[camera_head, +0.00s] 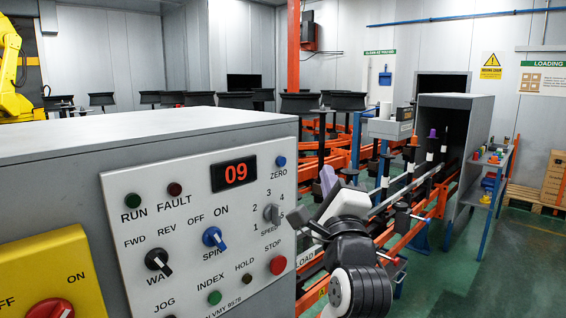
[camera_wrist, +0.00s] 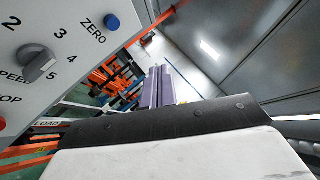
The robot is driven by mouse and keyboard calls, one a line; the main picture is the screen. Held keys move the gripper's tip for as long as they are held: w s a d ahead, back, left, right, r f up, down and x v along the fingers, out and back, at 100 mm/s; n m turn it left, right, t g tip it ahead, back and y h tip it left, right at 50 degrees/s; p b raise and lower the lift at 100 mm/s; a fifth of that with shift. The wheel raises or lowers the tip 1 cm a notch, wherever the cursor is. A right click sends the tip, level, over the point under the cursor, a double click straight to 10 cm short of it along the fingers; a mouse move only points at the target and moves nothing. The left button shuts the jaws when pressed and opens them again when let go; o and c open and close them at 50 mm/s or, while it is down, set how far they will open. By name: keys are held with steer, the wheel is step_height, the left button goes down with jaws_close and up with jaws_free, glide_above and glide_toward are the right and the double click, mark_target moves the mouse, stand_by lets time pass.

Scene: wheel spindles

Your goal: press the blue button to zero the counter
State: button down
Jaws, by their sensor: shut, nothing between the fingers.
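The blue button (camera_head: 281,161) sits at the upper right corner of the white control panel (camera_head: 200,240), above the printed word ZERO. It also shows in the wrist view (camera_wrist: 112,22) at the top. The counter (camera_head: 236,174) is a black display that reads 09 in red digits. My gripper (camera_head: 327,173) has purple fingers and is to the right of the panel, apart from the button and slightly lower in the head view. In the wrist view, the fingers (camera_wrist: 158,75) are together and empty, below and right of the button, pointing past the panel edge.
A grey speed knob (camera_head: 272,214) and a red stop button (camera_head: 278,265) lie below the blue button. A blue spin knob (camera_head: 213,237) is at the panel's middle. A yellow box (camera_head: 40,275) with a red knob is at lower left. Orange conveyor rails run behind my arm.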

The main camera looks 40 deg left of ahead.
steer(key=w+a, duration=0.1)
steer(key=a, duration=0.7)
steer(key=shift+a, duration=0.2)
stand_by(1.8)
steer(key=shift+w+a, duration=0.1)
steer(key=shift+a, duration=0.3)
steer(key=shift+a, duration=0.45)
stand_by(0.6)
steer(key=shift+d, duration=0.85)
steer(key=shift+d, duration=0.1)
steer(key=d, duration=0.4)
steer(key=shift+s+d, duration=0.4)
